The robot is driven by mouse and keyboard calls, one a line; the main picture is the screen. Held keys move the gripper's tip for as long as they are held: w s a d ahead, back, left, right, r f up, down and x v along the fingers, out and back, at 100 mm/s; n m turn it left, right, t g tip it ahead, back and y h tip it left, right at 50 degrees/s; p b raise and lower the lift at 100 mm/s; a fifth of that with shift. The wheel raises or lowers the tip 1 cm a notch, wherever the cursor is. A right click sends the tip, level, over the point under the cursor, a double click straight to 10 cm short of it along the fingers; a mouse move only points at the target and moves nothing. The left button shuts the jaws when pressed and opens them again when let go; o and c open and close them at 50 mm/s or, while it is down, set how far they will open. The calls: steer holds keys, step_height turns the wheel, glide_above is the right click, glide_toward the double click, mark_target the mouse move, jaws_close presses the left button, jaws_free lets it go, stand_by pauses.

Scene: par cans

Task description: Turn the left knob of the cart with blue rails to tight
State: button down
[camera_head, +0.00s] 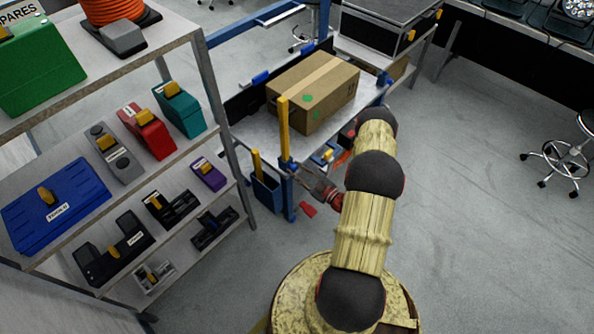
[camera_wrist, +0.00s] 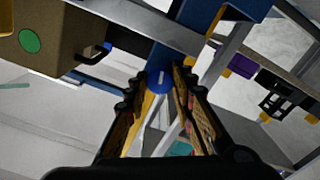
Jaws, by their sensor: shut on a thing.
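The cart with blue rails (camera_head: 241,128) stands in the middle of the head view, with a cardboard box on its top. Its left knob is blue and sits at the near-left corner post; in the wrist view the knob (camera_wrist: 160,83) lies between my fingertips. My gripper (camera_head: 294,169) is at that post and shut on the knob; it also fills the lower middle of the wrist view (camera_wrist: 160,90). In the head view my gripper largely hides the knob, and how tight it is cannot be told.
A cardboard box (camera_head: 315,88) rests on the cart. A yellow upright (camera_head: 283,128) stands by the corner post, and a blue bin (camera_head: 267,194) hangs beside it. A grey shelf rack (camera_head: 228,140) with several coloured cases is close on the left. The floor at right is open, with a stool (camera_head: 561,157).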

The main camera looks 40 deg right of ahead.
steer(key=c, duration=1.5)
jaws_free()
steer(key=s+d, duration=0.1)
steer(key=s, duration=1.1)
